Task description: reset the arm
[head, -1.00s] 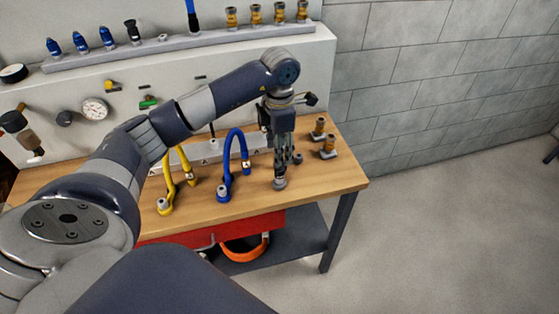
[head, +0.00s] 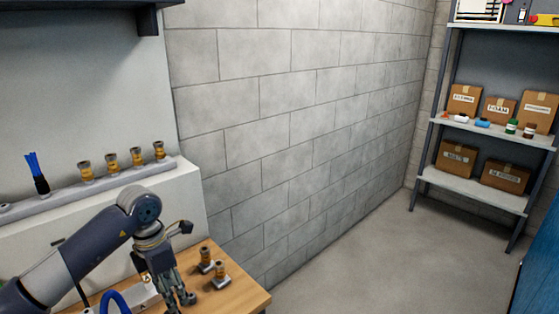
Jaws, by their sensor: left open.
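My left arm comes in from the lower left of the head view. Its gripper (head: 181,299) points down above the right part of the wooden bench top (head: 235,290). The jaws are open and I see nothing held between them. Two brass-coloured fittings on grey bases stand on the bench just right of the gripper: a farther one (head: 206,258) and a nearer one (head: 221,272). Part of a blue hose (head: 113,300) shows left of the gripper at the bottom edge. My right gripper is not in view.
A grey rail (head: 110,190) behind the arm bears several brass fittings (head: 112,161) and a blue-bristled brush (head: 38,175). A block wall (head: 300,130) stands behind. Shelving (head: 470,195) with cardboard boxes (head: 507,177) is at the far right. The floor (head: 390,260) between is clear.

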